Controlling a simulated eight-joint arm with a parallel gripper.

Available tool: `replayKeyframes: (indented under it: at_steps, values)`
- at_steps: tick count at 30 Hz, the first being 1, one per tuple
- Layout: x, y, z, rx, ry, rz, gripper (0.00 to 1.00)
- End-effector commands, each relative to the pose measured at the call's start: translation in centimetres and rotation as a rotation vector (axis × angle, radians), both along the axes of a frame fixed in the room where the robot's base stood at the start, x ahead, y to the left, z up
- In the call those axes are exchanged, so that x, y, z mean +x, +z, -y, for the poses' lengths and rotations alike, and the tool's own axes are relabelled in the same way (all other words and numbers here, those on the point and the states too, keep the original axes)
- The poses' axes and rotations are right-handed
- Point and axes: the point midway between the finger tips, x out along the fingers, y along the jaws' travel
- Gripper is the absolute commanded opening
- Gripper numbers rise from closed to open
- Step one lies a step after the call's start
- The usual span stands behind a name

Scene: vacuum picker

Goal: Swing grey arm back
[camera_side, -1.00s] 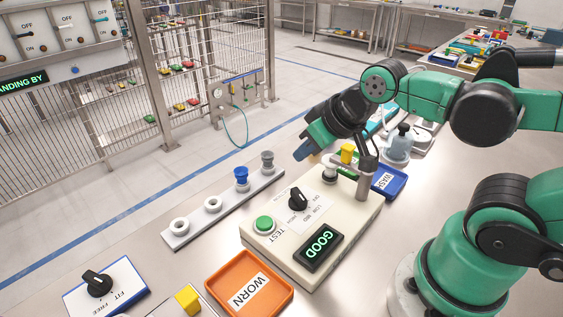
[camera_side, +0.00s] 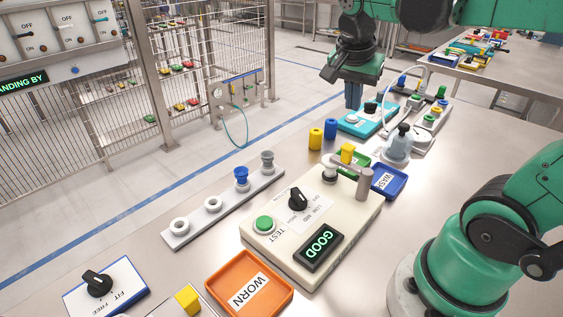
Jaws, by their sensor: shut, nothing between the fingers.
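The grey arm (camera_side: 347,167) sits on the far end of the cream test box (camera_side: 268,245). It is carried by a grey post (camera_side: 365,186) and reaches left from the post. Its free end lies close to the round grey socket (camera_side: 329,177); I cannot tell whether they touch. My gripper (camera_side: 353,106) has blue fingers pointing down. It is shut and empty, well clear of the grey arm, up and behind it near the light-blue tray (camera_side: 349,126). The box display (camera_side: 318,247) reads GOOD. The black dial (camera_side: 298,199) and green TEST button (camera_side: 264,224) are visible.
A grey rack (camera_side: 190,228) with a blue cup (camera_side: 241,175) lies left of the box. An orange WORN tray (camera_side: 226,300) is in front, a blue WASH tray (camera_side: 402,183) behind right. Yellow and blue cylinders (camera_side: 331,128) stand behind.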

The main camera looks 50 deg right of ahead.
Motion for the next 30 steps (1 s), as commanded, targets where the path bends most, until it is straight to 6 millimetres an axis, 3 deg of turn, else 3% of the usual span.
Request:
replayKeyframes:
  at_steps: [6,17,23,30]
  values:
    - [-0.4,0.7,1.3,-0.013,-0.182,-0.016,0.0]
    - [-0.4,0.6,1.4,-0.014,-0.186,-0.014,0.0]
    - [-0.4,-1.3,2.0,-0.014,-0.187,-0.013,0.0]
    - [-0.4,-5.3,3.4,-0.014,-0.187,-0.014,0.0]
